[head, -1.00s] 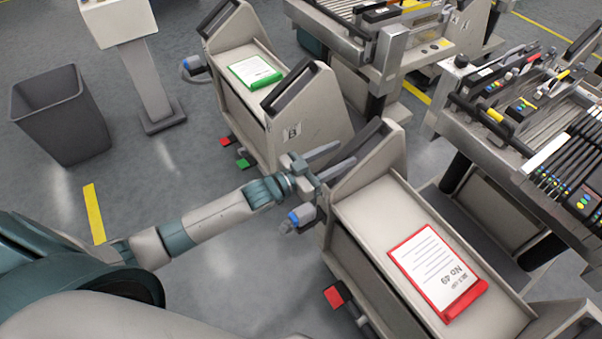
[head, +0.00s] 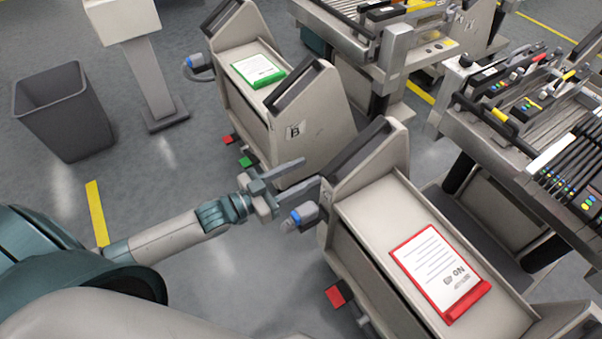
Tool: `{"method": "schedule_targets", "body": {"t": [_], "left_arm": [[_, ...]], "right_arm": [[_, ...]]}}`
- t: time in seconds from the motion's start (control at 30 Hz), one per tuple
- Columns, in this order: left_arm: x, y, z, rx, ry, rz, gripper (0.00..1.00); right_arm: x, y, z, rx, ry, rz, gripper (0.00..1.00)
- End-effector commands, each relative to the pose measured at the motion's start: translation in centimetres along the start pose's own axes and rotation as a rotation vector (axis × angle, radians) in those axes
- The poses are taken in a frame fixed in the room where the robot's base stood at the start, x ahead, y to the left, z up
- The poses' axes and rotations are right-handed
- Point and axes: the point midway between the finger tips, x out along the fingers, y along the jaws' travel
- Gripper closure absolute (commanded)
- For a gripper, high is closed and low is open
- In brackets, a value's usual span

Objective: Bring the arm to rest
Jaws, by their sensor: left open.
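My left arm reaches in from the left of the head view. My left gripper (head: 297,178) is open and empty, with its two fingers spread and pointing right. It hangs over the gap between two feeder trolleys, just left of the upper corner of the near trolley (head: 372,215). I cannot tell whether the lower finger touches that trolley; it appears close to its side panel. My right gripper is not in view.
The near trolley carries a red-framed sheet (head: 440,272); a blue-and-grey plug (head: 300,217) sticks out at its side. The far trolley (head: 312,125) holds a green-framed sheet (head: 258,70). A grey bin (head: 64,112) and a pedestal (head: 160,80) stand left. Open floor lies between bin and trolleys.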

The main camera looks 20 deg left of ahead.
Motion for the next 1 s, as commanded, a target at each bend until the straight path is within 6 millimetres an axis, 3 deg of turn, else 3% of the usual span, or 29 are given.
{"method": "schedule_targets", "body": {"t": [0.47,0.63,0.77,0.9,1.0], "left_arm": [[0.0,-0.1,0.1,0.000,-0.003,-0.003,0.56],[-0.1,-0.6,2.3,-0.004,-0.050,-0.046,0.56],[-0.7,-1.3,6.6,-0.012,-0.146,-0.122,0.56],[-2.8,-1.2,13.7,-0.032,-0.313,-0.222,0.56],[-5.2,0.2,19.4,-0.056,-0.455,-0.283,0.56]], "right_arm": [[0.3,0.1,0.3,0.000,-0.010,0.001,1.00],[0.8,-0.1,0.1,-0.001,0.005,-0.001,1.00],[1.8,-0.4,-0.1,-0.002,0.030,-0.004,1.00],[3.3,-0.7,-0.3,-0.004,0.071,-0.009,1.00],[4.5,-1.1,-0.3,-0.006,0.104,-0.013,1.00]]}}
